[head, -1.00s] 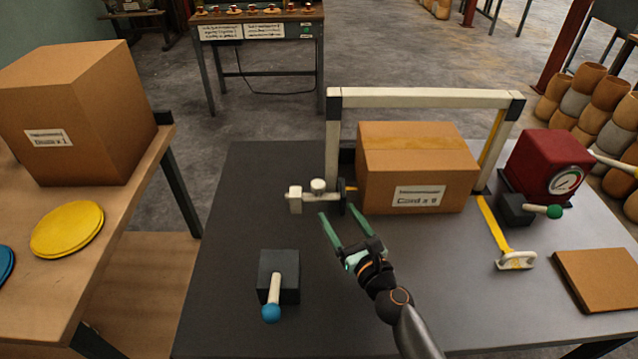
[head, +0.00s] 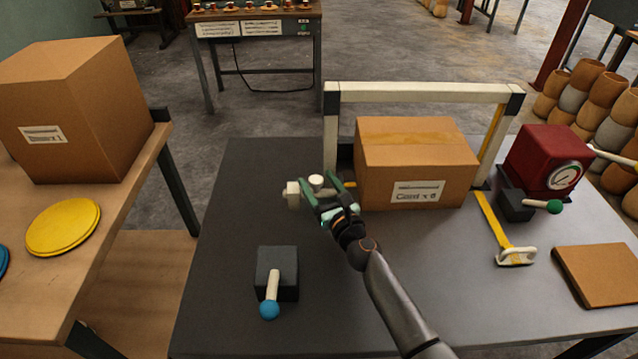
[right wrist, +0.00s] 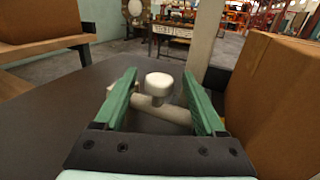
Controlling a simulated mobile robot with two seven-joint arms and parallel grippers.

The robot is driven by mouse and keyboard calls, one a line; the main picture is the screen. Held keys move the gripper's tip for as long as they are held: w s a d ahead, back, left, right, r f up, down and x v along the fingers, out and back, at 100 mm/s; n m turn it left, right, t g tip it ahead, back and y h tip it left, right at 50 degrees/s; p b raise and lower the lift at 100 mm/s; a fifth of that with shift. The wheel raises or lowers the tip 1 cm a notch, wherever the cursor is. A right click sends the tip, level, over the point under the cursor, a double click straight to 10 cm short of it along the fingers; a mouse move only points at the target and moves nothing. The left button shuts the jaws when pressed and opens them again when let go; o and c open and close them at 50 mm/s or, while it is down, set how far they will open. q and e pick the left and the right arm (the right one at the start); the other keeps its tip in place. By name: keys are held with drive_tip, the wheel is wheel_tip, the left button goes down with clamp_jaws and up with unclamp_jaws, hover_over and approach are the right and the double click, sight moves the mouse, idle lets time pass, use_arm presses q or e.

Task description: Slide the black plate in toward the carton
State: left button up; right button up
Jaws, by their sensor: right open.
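The brown carton (head: 416,165) stands on the dark grey table under the white frame (head: 420,93). To its left is the white slide fitting (head: 292,194) with an upright white knob (head: 316,181). My right gripper (head: 319,187) is open over this fitting, its green fingers on either side of the knob. In the right wrist view the knob (right wrist: 159,80) and its white bar (right wrist: 163,112) show between the open fingers (right wrist: 160,95). The black plate, between the fitting and the carton, is hidden behind my gripper now. My left gripper is not in view.
A black block with a blue-tipped lever (head: 269,308) stands front left. Right of the carton are a yellow strap (head: 494,222), a red gauge box (head: 545,160), a green-tipped lever (head: 554,206) and a flat brown board (head: 597,275).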

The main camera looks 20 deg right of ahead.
clamp_jaws()
idle(0.4)
idle(0.9)
